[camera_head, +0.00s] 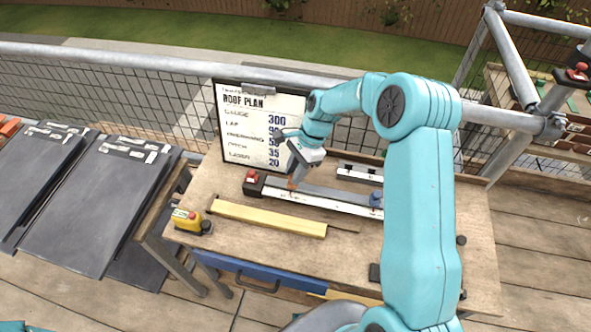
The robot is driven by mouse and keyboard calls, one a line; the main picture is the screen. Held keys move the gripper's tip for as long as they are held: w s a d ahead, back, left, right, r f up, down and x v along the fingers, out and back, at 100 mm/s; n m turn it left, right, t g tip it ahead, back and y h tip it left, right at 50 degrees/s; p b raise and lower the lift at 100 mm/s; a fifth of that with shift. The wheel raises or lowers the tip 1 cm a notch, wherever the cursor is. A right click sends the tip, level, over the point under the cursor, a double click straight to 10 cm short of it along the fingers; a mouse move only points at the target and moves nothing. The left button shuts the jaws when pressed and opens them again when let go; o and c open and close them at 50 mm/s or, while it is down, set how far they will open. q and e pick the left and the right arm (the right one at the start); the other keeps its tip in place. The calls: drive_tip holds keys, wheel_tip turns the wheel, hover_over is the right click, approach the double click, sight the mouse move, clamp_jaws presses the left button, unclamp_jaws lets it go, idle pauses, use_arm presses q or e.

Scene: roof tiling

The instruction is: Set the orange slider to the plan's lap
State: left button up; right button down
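The roof plan (240,130) is a white sheet on a clipboard standing at the back of the workbench. Its gauge line reads 300; the lap figure is partly covered by my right arm and I cannot read it surely. A long ruled bar (325,201) with a dark block and red knob (252,177) at its left end lies on the bench. A small orange piece, seemingly the slider (291,185), shows on the bar. My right gripper (294,177) points down right at it; the fingers are too small to tell open from shut. My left gripper is out of view.
A yellow wooden batten (268,217) lies in front of the bar, with a yellow device (187,219) to its left. A short pale bar (358,172) lies behind. Dark slabs (85,205) lean at the left. My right arm covers the bench's right part.

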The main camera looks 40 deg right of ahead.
drive_tip(key=shift+s+d, duration=0.75)
drive_tip(key=shift+s, duration=0.05)
drive_tip(key=c, duration=0.9)
unclamp_jaws()
drive_tip(key=b+v, duration=0.1)
drive_tip(key=v, duration=1.5)
drive_tip(key=shift+r, duration=0.2)
drive_tip(key=shift+r, duration=0.1)
